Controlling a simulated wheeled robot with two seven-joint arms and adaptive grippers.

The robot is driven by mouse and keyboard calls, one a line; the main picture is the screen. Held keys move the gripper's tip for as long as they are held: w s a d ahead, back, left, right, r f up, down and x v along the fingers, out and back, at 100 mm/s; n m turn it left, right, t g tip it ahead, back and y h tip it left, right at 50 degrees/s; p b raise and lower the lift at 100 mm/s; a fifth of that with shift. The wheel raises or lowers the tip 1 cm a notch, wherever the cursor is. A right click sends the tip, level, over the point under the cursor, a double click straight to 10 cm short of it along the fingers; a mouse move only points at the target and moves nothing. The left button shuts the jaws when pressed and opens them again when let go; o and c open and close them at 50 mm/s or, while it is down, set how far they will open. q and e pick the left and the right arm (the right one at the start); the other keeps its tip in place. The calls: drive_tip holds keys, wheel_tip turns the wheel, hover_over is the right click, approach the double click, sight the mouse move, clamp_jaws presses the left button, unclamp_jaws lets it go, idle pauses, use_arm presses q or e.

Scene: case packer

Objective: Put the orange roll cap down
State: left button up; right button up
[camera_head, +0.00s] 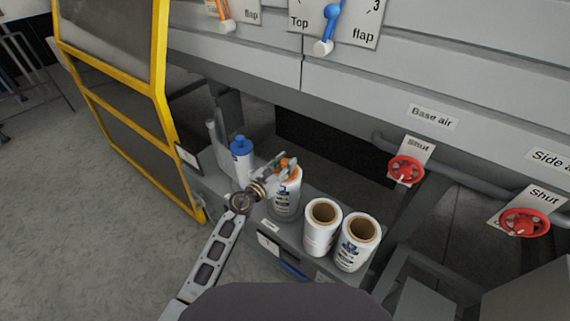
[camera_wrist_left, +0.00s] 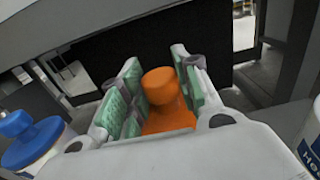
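The orange roll cap (camera_head: 285,164) is at the top of a white labelled roll (camera_head: 286,195), the left one in a row of three. I cannot tell whether the cap rests on the roll or is just above it. My left gripper (camera_head: 277,170) is at the cap, with its fingers on either side. My right gripper is not in view.
A roll with a blue cap (camera_head: 240,156) stands left of the gripper. Two open rolls (camera_head: 322,226) (camera_head: 356,241) stand to the right on the grey shelf (camera_head: 265,226). A yellow-framed guard (camera_head: 135,130) is at left; red valve wheels (camera_head: 406,169) are at right.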

use_arm(q)
drive_tip(key=o, duration=0.4)
drive_tip(key=shift+r, duration=0.2)
drive_tip(key=shift+s+a+f, duration=0.1)
drive_tip(key=shift+s+a, duration=0.05)
drive_tip(key=shift+s, duration=0.05)
drive_tip(key=shift+b+v, duration=0.35)
drive_tip(key=shift+v, duration=5.4)
